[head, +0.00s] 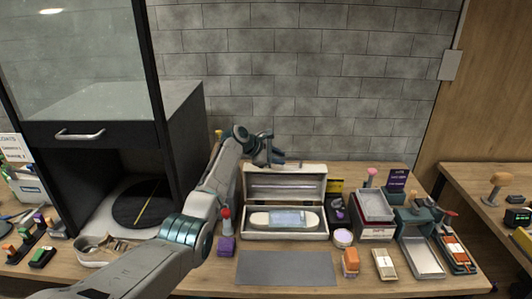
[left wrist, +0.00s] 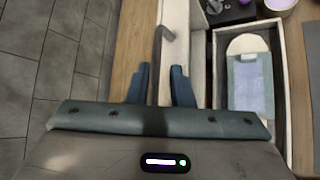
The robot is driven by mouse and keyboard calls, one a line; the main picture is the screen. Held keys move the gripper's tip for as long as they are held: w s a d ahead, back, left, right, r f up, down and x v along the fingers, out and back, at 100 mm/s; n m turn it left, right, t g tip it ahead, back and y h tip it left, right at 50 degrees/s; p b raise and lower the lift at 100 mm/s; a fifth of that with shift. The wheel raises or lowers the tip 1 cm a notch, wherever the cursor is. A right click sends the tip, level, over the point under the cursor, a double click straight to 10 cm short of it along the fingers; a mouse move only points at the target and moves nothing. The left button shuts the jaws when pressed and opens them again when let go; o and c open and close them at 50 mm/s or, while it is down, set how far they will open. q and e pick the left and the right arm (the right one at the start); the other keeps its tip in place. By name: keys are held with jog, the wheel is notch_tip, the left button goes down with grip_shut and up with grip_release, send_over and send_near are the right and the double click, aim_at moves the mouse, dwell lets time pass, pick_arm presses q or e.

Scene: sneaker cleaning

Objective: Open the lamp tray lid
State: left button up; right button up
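The lamp tray (head: 286,236) is a pale box in the middle of the table. Its lid (head: 257,172) stands upright at the back, with a long tube across its inner face. A light-coloured sole-shaped item with a bluish panel (head: 288,218) lies inside. In the left wrist view the tray (left wrist: 221,60) is at the right, with the item (left wrist: 250,80) in it. My left gripper (head: 280,160) is just above the lid's top edge. My right gripper is not seen.
A grey mat (head: 287,268) lies in front of the tray. A black cabinet (head: 105,150) stands at the left. A purple block (head: 226,245), a small round jar (head: 343,238) and a tray stack (head: 375,210) flank the tray. A brick wall is behind.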

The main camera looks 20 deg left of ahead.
pick_arm(q)
jog(key=b+v, duration=0.1)
jog(key=v, duration=0.5)
jog(key=shift+s+a+r+b, duration=0.2)
jog(key=shift+s+b, duration=0.1)
jog(key=shift+c, duration=0.4)
